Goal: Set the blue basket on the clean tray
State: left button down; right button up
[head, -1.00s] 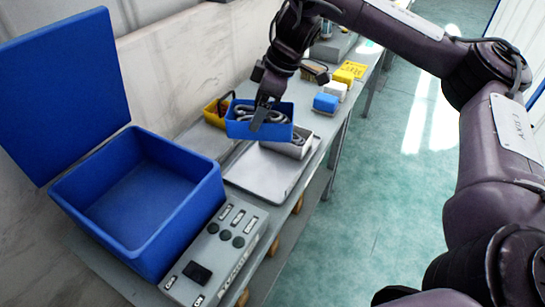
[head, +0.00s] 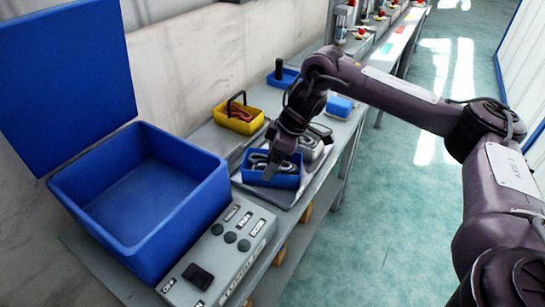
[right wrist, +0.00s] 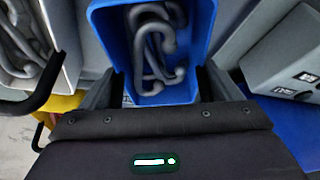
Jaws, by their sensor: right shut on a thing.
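The blue basket (head: 284,181) holds grey metal links or hooks. It is at the near part of the flat grey tray (head: 309,177); I cannot tell whether it touches the tray or hangs just above it. My right gripper (head: 272,170) comes down over the basket and is shut on it. In the right wrist view the basket (right wrist: 108,40) shows between the fingers, with the links inside. The gripper hides part of the basket and tray. My left gripper is out of view.
A large open blue bin (head: 135,190) and a grey control box (head: 222,250) stand left of and nearer than the tray. A grey basket (head: 317,151) with metal parts stands close behind the blue one. A yellow basket (head: 240,122) sits further back.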

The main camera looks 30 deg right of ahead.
dwell(0.3)
jog(key=o, duration=1.5)
jog(key=shift+f, duration=0.1)
jog(key=shift+c, duration=0.2)
jog(key=v, duration=0.5)
jog(key=shift+r, duration=0.35)
jog(key=p+v, duration=0.3)
jog(key=v, duration=0.3)
jog(key=shift+r, duration=0.3)
jog(key=shift+s+d, duration=0.1)
jog(key=shift+s, duration=0.05)
